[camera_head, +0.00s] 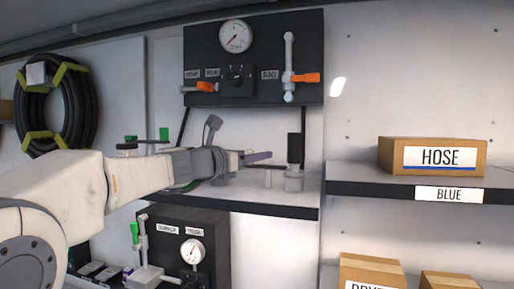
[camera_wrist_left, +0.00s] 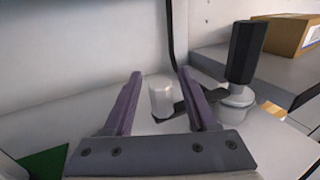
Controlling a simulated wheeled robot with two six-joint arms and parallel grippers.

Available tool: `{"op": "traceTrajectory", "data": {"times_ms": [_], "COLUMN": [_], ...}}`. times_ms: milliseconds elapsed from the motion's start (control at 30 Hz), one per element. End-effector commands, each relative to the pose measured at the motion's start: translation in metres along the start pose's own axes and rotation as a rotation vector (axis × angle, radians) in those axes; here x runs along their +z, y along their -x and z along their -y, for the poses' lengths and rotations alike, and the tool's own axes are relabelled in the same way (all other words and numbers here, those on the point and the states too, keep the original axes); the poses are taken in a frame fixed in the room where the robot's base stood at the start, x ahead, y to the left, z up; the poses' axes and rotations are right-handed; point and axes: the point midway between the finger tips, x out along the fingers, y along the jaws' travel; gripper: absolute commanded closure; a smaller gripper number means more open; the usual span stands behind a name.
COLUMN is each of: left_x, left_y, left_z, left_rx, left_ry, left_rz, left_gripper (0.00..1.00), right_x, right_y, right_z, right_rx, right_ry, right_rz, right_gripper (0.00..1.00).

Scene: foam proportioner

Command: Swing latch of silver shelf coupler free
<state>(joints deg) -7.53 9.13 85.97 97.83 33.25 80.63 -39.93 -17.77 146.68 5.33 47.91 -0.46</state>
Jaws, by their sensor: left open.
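The silver coupler (camera_head: 293,182) stands on the middle shelf near its right end, with a black upright handle (camera_head: 295,148) on it. In the left wrist view the coupler body (camera_wrist_left: 237,102) and black handle (camera_wrist_left: 245,52) are right of the fingers. A flat dark piece (camera_wrist_left: 172,112), perhaps the latch, runs left from near the coupler, partly hidden by the right finger. A short pale cylinder (camera_wrist_left: 160,97) appears between the fingertips. My left gripper (camera_head: 258,157) is open just left of the coupler; it also shows in the wrist view (camera_wrist_left: 158,82). Contact cannot be told.
A black gauge panel (camera_head: 252,60) with orange-handled valves hangs above. A lower panel (camera_head: 190,222) sits below the shelf. A HOSE box (camera_head: 432,156) stands on the right shelf (camera_head: 360,188). A coiled black hose (camera_head: 80,108) hangs at left.

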Motion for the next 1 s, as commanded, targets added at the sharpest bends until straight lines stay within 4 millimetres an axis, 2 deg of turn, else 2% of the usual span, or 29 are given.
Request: {"op": "traceTrajectory", "data": {"times_ms": [133, 400, 467, 500, 567, 833, 1000], "left_x": [0.001, -0.001, -0.001, -0.001, -0.001, -0.001, -0.002], "left_y": [-0.01, -0.011, -0.011, -0.011, -0.011, -0.01, -0.009], "left_z": [0.0, 0.0, 0.0, 0.0, 0.0, 0.0, 0.001], "left_rx": [0.001, 0.001, 0.001, 0.001, 0.001, 0.01, 0.057], "left_ry": [0.001, 0.0, 0.0, 0.0, 0.0, 0.0, -0.002], "left_rz": [0.0, 0.0, 0.0, 0.0, 0.0, 0.0, 0.001], "left_gripper": [0.42, 0.42, 0.61, 0.77, 1.0, 1.0, 1.0], "right_x": [0.0, 0.0, 0.0, 0.0, 0.0, 0.0, 0.0], "right_y": [0.005, 0.004, 0.004, 0.004, 0.004, 0.002, -0.006], "right_z": [0.0, 0.0, 0.0, 0.0, 0.0, 0.0, 0.0], "right_rx": [0.0, 0.0, 0.0, 0.0, 0.0, 0.0, 0.0], "right_ry": [0.001, 0.001, 0.0, 0.0, 0.0, 0.0, -0.001], "right_rz": [0.0, 0.0, 0.0, 0.0, 0.0, 0.0, 0.0], "right_gripper": [0.5, 0.5, 0.5, 0.5, 0.5, 0.5, 0.5]}}
